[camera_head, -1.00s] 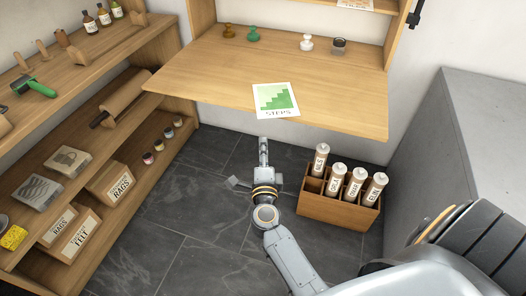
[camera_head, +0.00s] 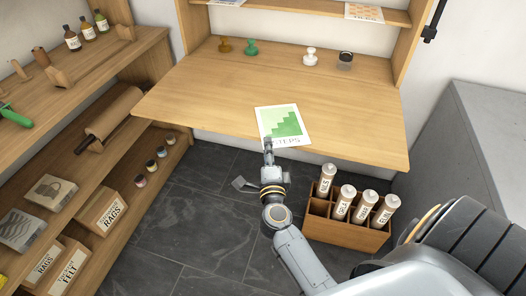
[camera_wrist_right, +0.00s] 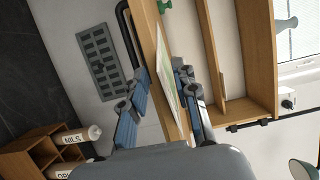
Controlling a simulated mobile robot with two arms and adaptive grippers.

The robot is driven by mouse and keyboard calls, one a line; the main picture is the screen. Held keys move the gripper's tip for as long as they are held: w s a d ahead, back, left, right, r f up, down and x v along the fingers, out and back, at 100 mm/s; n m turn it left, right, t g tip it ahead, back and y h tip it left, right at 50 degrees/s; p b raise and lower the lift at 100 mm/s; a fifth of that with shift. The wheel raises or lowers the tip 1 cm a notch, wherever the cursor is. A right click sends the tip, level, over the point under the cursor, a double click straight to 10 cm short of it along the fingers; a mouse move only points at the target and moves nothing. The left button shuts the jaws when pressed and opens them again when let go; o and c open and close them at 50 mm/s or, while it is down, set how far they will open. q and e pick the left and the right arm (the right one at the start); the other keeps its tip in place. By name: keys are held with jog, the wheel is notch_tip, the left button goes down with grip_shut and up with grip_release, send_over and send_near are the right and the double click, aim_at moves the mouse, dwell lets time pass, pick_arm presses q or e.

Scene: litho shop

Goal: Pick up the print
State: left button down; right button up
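The print (camera_head: 283,121) is a white sheet with a green stepped picture and the word STEPS, partly covered by my gripper. It lies flat on the wooden worktop (camera_head: 200,92) with its near end at the front edge, seemingly slightly over it. My right gripper (camera_head: 268,145) is at the print's near left corner in the head view. In the right wrist view the gripper (camera_wrist_right: 160,100) is open, its fingers on either side of the worktop edge and the print (camera_wrist_right: 167,70). Contact cannot be told. My left gripper is not in view.
A wooden crate (camera_head: 345,233) with several labelled tubes stands on the floor right of my right arm. Stamps, including a green one (camera_head: 251,48), stand at the worktop's back. Shelves with boxes and bottles (camera_head: 72,40) are at left. A grey block (camera_head: 470,130) is at right.

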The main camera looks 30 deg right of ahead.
jog(key=shift+w+d, duration=0.2)
jog(key=shift+w, duration=0.15)
jog(key=shift+s+r, duration=0.1)
grip_shut()
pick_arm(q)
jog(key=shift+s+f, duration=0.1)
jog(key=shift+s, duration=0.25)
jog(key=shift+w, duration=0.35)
pick_arm(e)
jog(key=shift+a, duration=0.1)
